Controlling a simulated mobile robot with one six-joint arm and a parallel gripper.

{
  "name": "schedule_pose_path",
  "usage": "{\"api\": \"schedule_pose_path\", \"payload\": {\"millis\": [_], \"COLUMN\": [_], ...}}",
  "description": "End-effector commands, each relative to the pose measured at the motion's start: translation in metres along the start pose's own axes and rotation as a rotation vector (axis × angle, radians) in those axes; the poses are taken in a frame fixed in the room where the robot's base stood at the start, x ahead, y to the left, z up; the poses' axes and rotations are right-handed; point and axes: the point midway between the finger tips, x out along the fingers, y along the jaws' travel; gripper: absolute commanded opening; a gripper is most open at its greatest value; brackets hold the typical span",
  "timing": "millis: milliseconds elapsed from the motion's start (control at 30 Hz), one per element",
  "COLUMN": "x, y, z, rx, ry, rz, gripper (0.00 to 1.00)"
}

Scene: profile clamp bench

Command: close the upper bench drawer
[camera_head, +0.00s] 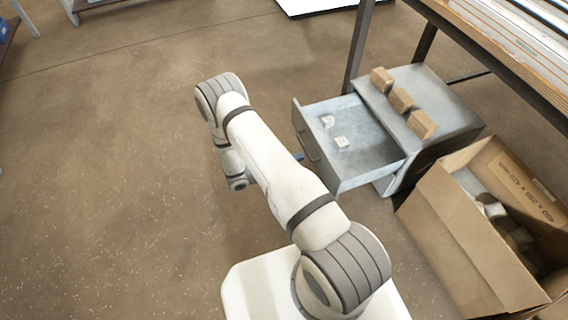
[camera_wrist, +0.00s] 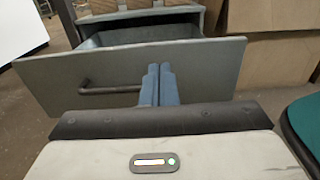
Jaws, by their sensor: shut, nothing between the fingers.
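The upper drawer (camera_head: 365,153) of a grey cabinet (camera_head: 440,88) is pulled well out, with two small pale pieces (camera_head: 342,141) lying inside. Its grey front panel (camera_wrist: 215,70) fills the middle of the wrist view. A dark bar handle (camera_wrist: 110,89) is on the panel, left of my fingers. My gripper (camera_wrist: 159,72) has its blue fingers together, empty, pointing at the panel right of the handle. I cannot tell whether the fingertips touch it. In the head view my arm hides most of the gripper, and only a bit of blue shows by the drawer front.
Several brown blocks (camera_head: 401,99) stand on the cabinet top. An open cardboard box (camera_head: 462,243) with grey pieces inside stands right of the drawer, close to it. A bench (camera_head: 500,55) with dark legs is above the cabinet.

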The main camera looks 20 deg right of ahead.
Motion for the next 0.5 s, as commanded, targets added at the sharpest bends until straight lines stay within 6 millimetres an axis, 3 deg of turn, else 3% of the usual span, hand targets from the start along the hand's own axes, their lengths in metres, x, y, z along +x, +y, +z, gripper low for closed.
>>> {"api": "schedule_pose_path", "payload": {"millis": [200,500], "x": [0.043,0.068], "y": [-0.001,0.000], "z": [-0.003,0.000], "rx": [0.000,0.001], "ry": [0.001,0.000], "rz": [-0.004,0.001], "gripper": [0.00,0.00]}}
